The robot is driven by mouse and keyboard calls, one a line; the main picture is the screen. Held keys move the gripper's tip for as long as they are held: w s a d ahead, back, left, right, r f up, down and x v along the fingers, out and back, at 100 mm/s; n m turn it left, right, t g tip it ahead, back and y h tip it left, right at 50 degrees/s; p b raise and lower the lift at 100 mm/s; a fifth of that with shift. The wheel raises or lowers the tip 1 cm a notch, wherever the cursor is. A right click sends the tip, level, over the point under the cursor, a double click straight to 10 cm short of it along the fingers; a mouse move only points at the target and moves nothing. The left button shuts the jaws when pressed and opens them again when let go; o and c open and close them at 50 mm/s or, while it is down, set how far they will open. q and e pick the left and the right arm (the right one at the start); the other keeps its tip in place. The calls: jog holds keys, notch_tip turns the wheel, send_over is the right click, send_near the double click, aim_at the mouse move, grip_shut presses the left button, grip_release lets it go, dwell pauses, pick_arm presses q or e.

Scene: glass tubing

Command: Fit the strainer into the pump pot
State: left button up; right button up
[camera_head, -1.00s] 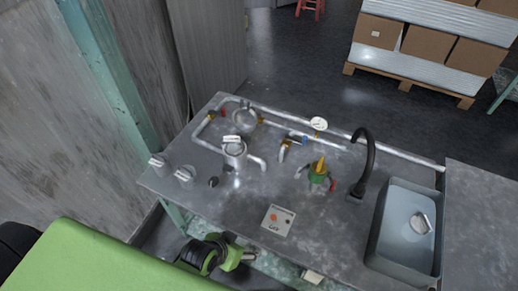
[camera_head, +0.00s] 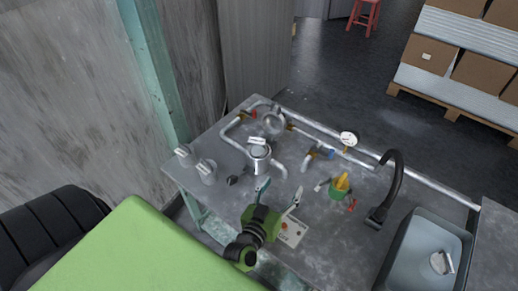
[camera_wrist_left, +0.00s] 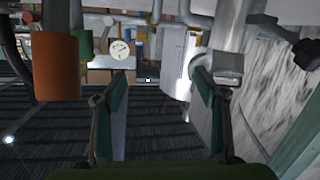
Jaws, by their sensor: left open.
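The grey metal pot (camera_head: 260,158) in the pipework, with a pale label at its top, looks like the pump pot. My right gripper is not in view.
Two grey capped parts (camera_head: 206,172) stand at the bench's left end. A green cup (camera_head: 340,188) holds yellow tools. A black faucet (camera_head: 394,185) arches beside the sink (camera_head: 415,255). A gauge (camera_head: 348,139) rises from the rear pipe. A control plate (camera_head: 291,231) lies near the front edge.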

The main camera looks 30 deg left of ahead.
aim_at(256, 157)
pick_arm(q)
jog(key=s+a+f+n+y, duration=0.25)
jog(key=a+n+y, duration=0.25)
jog(key=a+y, duration=0.25)
jog(key=x, duration=0.2)
jog(key=b+x, duration=0.1)
jog(key=x, duration=0.2)
jog(key=b+x, duration=0.1)
jog(key=x, duration=0.2)
jog(key=shift+s+a+r, duration=0.1)
jog(key=shift+a+r, duration=0.2)
jog(key=shift+a, duration=0.1)
jog(key=b+x, duration=0.2)
jog(key=x, duration=0.2)
jog(key=shift+a, duration=0.15)
jog(key=shift+w+a+b, duration=0.25)
jog(key=shift+w+b, duration=0.05)
jog(key=shift+w, duration=0.25)
jog(key=shift+r, duration=0.1)
jog(key=c, duration=1.2)
